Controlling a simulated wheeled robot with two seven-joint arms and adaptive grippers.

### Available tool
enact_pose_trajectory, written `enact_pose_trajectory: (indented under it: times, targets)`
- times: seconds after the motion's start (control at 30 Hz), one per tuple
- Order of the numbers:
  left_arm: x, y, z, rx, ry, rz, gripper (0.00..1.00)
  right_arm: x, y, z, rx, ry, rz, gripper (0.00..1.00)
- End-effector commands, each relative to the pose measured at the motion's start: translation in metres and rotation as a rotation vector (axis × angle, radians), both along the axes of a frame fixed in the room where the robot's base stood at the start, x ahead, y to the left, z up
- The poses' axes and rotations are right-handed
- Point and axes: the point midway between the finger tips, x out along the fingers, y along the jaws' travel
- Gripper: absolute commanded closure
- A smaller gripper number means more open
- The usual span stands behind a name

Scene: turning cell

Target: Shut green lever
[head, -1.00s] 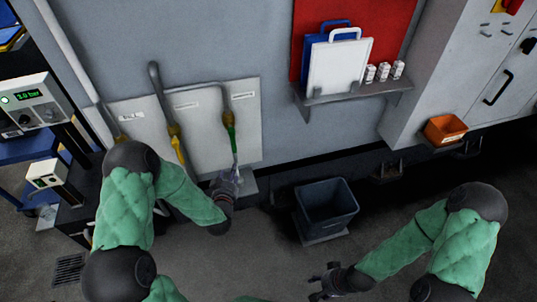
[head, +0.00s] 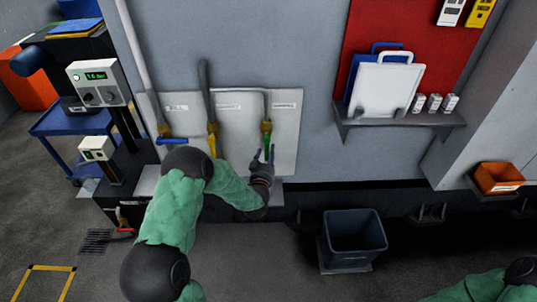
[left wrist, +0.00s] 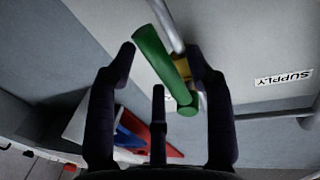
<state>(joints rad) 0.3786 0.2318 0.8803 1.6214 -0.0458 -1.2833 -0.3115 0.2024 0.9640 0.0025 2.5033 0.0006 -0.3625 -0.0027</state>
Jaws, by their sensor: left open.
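The green lever (head: 267,142) hangs down from the brass valve body on the rightmost pipe of the pale wall panel (head: 287,160), nearly in line with the pipe. My left gripper (head: 264,153) is open just below and around its lower end. In the left wrist view the green lever (left wrist: 163,66) reaches between the open, dark fingers of my left gripper (left wrist: 160,60); I cannot tell whether they touch it. The brass valve body (left wrist: 185,78) sits behind the lever. My right gripper is out of view.
A yellow lever (head: 213,146) points down on the middle pipe, and a blue lever (head: 171,140) lies sideways on the left pipe. A dark bin (head: 354,240) stands on the floor to the right. A shelf (head: 400,120) holds boards and small boxes.

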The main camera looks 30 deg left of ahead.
Motion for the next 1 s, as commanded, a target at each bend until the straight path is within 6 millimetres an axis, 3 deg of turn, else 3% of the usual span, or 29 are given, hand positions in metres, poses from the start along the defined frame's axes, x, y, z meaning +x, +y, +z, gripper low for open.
enact_pose_trajectory:
  times: [0.2,0.47,0.5,0.67,0.7,1.0]
  targets:
    - [0.014,0.005,0.000,0.000,0.001,-0.001,0.48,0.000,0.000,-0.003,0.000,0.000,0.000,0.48]
    - [0.015,0.005,0.000,0.000,0.001,-0.001,0.48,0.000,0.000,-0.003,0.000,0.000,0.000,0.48]
    - [0.015,0.005,0.000,0.000,0.001,-0.001,0.50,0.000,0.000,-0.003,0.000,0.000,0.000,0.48]
    - [0.015,0.005,0.000,0.000,0.001,-0.001,0.96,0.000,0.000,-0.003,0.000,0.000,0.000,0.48]
    - [0.015,0.005,0.000,0.000,0.001,-0.001,1.00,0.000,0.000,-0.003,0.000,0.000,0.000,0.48]
    - [0.015,0.004,0.000,-0.013,-0.007,-0.001,1.00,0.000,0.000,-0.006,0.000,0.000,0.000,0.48]
